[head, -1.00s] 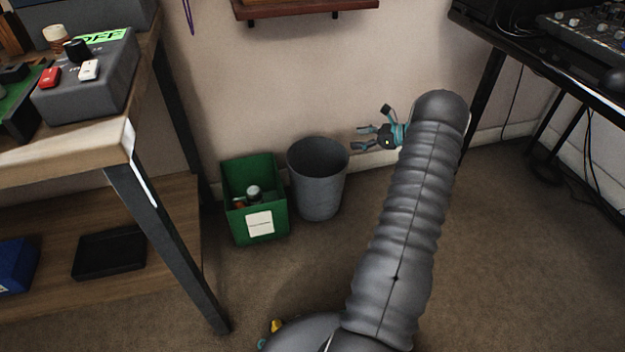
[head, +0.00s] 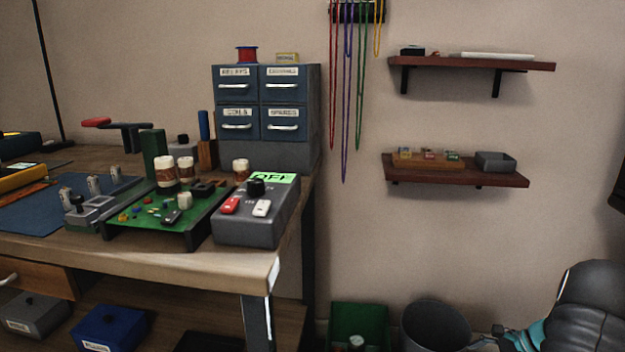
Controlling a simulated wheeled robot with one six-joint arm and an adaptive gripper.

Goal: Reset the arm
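My gripper (head: 484,344) is at the bottom edge of the head view, right of centre, and partly cut off by the frame. It points left near the grey bin. Its fingers stood apart with nothing between them a second ago, and only part of them shows now. My dark, ribbed arm rises at the lower right, with a teal band by the wrist. The tuner box (head: 257,222) sits on the workbench with a black knob (head: 256,187), a red switch, a white switch and a green display reading "OFF". My gripper is far from it.
The wooden workbench (head: 190,262) holds a green circuit board (head: 165,219) and blue drawers (head: 237,124). Two wall shelves (head: 455,174) hang at the right, with coloured cords beside them. A green crate (head: 359,317) and grey bin (head: 434,327) stand below.

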